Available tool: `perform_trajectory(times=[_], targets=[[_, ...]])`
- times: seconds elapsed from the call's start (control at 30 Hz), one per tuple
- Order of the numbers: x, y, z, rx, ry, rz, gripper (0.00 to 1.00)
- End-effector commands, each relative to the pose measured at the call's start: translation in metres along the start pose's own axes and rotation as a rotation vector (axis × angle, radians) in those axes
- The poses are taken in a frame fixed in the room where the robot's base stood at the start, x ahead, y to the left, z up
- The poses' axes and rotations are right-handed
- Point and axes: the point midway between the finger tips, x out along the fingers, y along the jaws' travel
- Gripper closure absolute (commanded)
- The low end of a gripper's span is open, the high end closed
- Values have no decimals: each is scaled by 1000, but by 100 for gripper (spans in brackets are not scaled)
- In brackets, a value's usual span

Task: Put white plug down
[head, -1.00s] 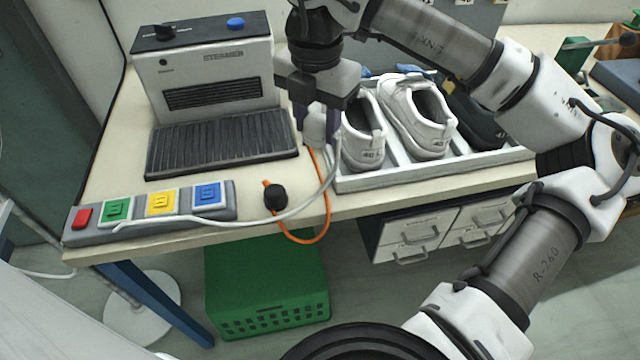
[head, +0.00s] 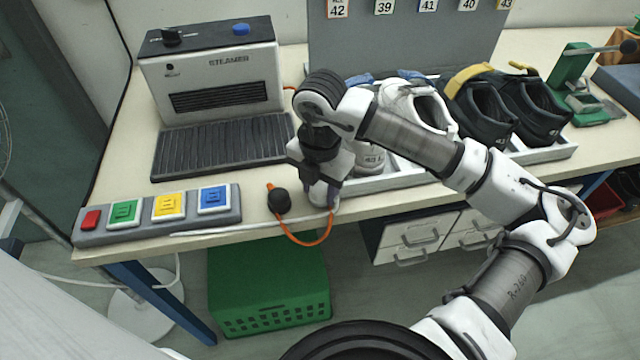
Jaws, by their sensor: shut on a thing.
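The white plug (head: 319,194) is between the fingers of my gripper (head: 322,197), low over the front edge of the bench (head: 225,235). My gripper points down and is shut on the plug; its fingers and wrist hide much of it. Whether the plug touches the bench top I cannot tell. The strip carries a red switch and green, yellow and blue socket covers.
A black plug (head: 279,201) with an orange cord (head: 312,243) lies just left of my gripper. The steamer (head: 212,85) stands behind, its ribbed plate (head: 222,147) in front. A white tray (head: 400,180) of shoes is close on the right. A green crate (head: 268,285) is below.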

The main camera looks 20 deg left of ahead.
Motion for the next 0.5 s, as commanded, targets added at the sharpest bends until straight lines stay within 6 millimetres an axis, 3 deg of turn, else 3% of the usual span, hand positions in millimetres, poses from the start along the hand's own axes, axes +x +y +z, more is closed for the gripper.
perform_trajectory(times=[0.27,0.3,0.47,0.5], targets=[[4,0,0,0,-1,0,96],[3,0,0,0,-1,0,59],[2,0,0,0,0,0,38],[2,0,0,0,0,0,38]])
